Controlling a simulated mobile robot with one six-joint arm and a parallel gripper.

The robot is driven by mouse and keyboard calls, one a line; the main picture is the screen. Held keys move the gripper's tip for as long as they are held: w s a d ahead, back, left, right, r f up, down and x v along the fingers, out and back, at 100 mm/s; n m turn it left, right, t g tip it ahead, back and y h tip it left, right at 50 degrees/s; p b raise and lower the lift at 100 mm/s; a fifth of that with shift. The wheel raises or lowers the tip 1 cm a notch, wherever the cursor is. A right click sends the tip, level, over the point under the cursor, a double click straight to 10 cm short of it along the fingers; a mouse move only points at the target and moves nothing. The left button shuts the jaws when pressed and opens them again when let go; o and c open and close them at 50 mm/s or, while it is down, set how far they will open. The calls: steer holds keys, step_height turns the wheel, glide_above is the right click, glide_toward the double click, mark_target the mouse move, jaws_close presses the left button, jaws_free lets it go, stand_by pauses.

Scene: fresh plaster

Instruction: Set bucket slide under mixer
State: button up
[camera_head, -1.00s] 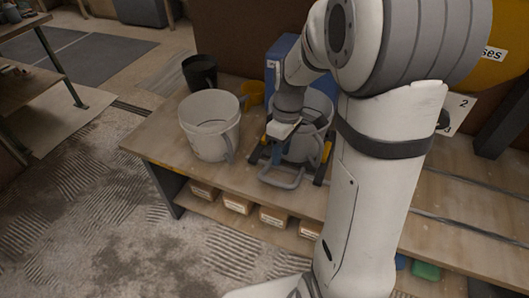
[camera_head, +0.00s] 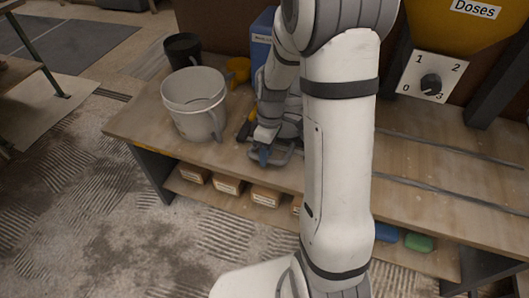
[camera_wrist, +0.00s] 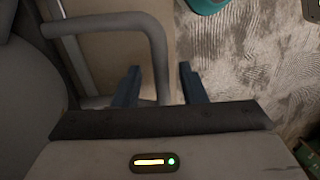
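The bucket slide (camera_head: 284,158) is a grey tubular frame on the bench at the mixer's foot. In the wrist view its bent bar (camera_wrist: 158,55) runs down between my fingers, with a gap showing on each side. My gripper (camera_head: 264,156) points down at the slide's front; its blue fingers are apart in the wrist view (camera_wrist: 160,85). The blue mixer (camera_head: 262,40) stands behind my arm and is mostly hidden. A bucket on the slide is largely covered by my arm. Another white bucket (camera_head: 190,95) stands upright on the bench to the left.
A black bucket (camera_head: 183,50) and a yellow scoop-like item (camera_head: 238,70) stand behind the white bucket. A yellow hopper (camera_head: 450,25) and numbered dial (camera_head: 430,83) are at right.

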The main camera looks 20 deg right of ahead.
steer(key=shift+c, duration=0.6)
jaws_close()
